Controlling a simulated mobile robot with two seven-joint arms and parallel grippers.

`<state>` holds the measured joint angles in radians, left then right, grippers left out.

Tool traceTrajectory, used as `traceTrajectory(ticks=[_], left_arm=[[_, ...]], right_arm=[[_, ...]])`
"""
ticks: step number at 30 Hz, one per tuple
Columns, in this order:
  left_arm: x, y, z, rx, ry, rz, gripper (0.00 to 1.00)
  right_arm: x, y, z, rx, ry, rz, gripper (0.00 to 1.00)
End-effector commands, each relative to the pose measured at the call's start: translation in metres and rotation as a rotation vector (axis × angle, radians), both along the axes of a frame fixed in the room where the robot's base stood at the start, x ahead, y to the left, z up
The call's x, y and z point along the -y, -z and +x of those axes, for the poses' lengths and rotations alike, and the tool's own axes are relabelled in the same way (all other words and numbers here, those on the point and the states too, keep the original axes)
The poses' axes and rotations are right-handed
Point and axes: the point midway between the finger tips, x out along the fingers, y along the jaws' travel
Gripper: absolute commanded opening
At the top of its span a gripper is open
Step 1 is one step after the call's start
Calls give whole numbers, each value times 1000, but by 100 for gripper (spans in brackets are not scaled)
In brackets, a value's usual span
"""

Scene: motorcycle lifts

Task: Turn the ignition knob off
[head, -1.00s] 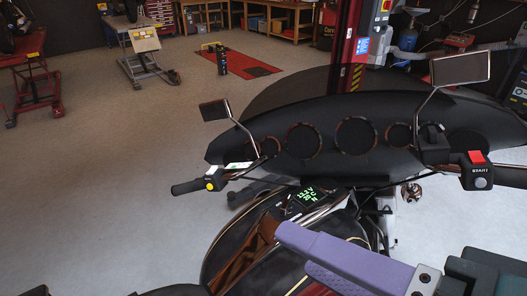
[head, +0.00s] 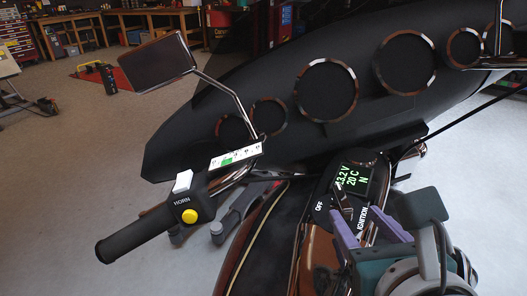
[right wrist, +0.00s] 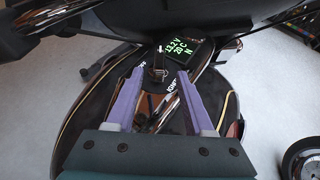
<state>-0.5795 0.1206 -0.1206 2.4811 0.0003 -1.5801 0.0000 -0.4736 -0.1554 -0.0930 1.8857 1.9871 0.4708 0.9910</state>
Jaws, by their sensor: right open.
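The ignition knob (head: 341,197) is a small black knob on the motorcycle's tank console, between the OFF label (head: 319,206) and the IGNITION label (head: 362,218). It also shows in the right wrist view (right wrist: 158,70), just beyond and between my fingertips. My right gripper (head: 357,216) is open, with purple fingers pointing at the knob. In the right wrist view, the fingers (right wrist: 160,80) stand on either side of the knob's line, with nothing held. I cannot tell whether they touch it. The display (head: 355,180) is lit, reading 13.2 V, 20 C and N. My left gripper is out of view.
The left handlebar grip (head: 140,232) has a yellow HORN button (head: 189,215). A mirror (head: 157,61) rises above it. The dark fairing (head: 290,120) with round gauges stands beyond the console. Open grey floor (head: 60,200) lies at left.

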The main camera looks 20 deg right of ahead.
Motion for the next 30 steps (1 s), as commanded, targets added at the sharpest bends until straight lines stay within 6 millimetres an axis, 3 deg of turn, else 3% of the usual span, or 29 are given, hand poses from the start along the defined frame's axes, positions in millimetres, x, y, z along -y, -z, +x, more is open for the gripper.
traceTrajectory(ticks=[6, 12, 23, 30], left_arm=[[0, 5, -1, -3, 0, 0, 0], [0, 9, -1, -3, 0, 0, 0], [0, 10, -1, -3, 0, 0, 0], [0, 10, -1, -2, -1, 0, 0]], right_arm=[[14, 16, 38, 4, -3, -3, 52], [23, 26, 61, 2, -3, -4, 52], [26, 28, 67, 2, -3, -3, 52], [26, 28, 67, 2, -4, -4, 28]])
